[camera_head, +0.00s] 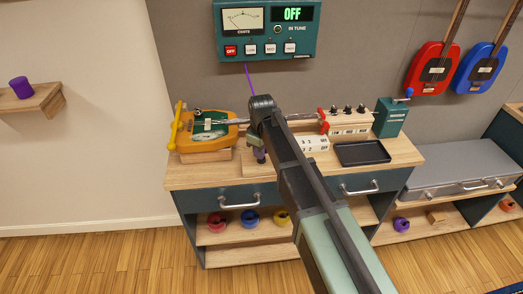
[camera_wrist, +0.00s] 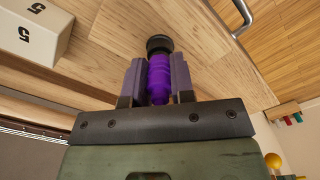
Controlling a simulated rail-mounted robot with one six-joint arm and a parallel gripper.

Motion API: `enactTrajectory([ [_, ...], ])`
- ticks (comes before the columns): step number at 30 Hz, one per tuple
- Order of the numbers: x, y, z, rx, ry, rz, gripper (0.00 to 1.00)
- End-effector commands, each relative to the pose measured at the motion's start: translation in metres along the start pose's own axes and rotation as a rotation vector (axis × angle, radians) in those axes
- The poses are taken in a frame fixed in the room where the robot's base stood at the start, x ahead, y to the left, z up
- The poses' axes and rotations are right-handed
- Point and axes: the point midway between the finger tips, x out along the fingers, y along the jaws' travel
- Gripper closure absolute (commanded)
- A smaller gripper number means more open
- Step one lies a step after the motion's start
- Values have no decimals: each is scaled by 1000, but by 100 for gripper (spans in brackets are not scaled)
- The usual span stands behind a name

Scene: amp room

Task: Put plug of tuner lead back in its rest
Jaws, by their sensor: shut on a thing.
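My gripper (camera_wrist: 158,82) is shut on the purple plug (camera_wrist: 160,75), whose black end (camera_wrist: 158,45) points away from the wrist. In the head view my gripper (camera_head: 258,152) is above the workbench, left of its middle, and my arm hides much around it. The purple tuner lead (camera_head: 250,80) hangs from the green tuner box (camera_head: 267,32) and passes behind my arm. The tuner display reads OFF. I cannot make out the plug's rest in either view.
A yellow-orange guitar body (camera_head: 208,132) lies on the bench at the left, its neck running right towards a green crank box (camera_head: 390,117). White numbered blocks (camera_head: 311,143) and a black tray (camera_head: 362,153) are at the right. In the wrist view, a numbered block (camera_wrist: 34,28) is at upper left.

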Motion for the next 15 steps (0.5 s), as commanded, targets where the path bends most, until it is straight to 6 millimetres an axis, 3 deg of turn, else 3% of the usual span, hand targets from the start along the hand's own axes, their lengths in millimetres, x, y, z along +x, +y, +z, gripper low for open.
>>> enactTrajectory([
  [5, 3, 0, 0, 0, 0, 0, 100],
  [6, 3, 0, 0, 0, 0, 0, 73],
  [11, 2, 0, 0, 0, 0, 0, 48],
  [15, 2, 0, 0, 0, 0, 0, 47],
])
